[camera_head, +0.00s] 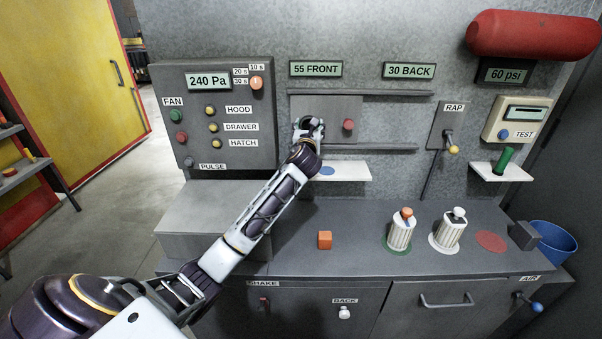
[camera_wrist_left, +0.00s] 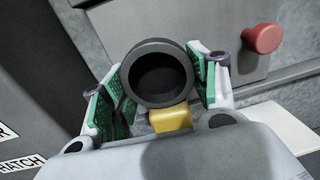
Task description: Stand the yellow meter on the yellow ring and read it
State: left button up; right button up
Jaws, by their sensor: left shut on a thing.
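In the left wrist view, a yellow thing with a round dark hollow cup (camera_wrist_left: 158,75) sits between the green finger pads of my left gripper (camera_wrist_left: 160,85). Its yellow part (camera_wrist_left: 170,117) shows below the cup, and I take it to be the yellow meter. My left gripper is shut on it. In the head view my left gripper (camera_head: 310,127) is up in front of the grey wall panel, left of its red knob, and mostly hides the meter. No reading on the meter shows. I cannot make out a yellow ring in either view. My right gripper is not in view.
A white shelf (camera_head: 350,171) with a blue disc (camera_head: 327,171) is just below my gripper. The red knob (camera_head: 348,125) sticks out close by. A control box (camera_head: 215,115) is at left.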

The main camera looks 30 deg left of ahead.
aim_at(301, 116)
pick_arm(q)
jog(key=shift+n+g+y, duration=0.4)
jog(key=shift+n+y, duration=0.1)
jog(key=shift+y, duration=0.2)
jog(key=a+r, duration=0.3)
jog(key=shift+w+a+r, duration=0.35)
jog(key=shift+a+r, duration=0.05)
notch_tip(301, 116, down, 6)
jog(key=shift+f, duration=0.15)
jog(key=shift+f, duration=1.9)
jog(key=o, duration=1.2)
jog(key=shift+f, duration=0.1)
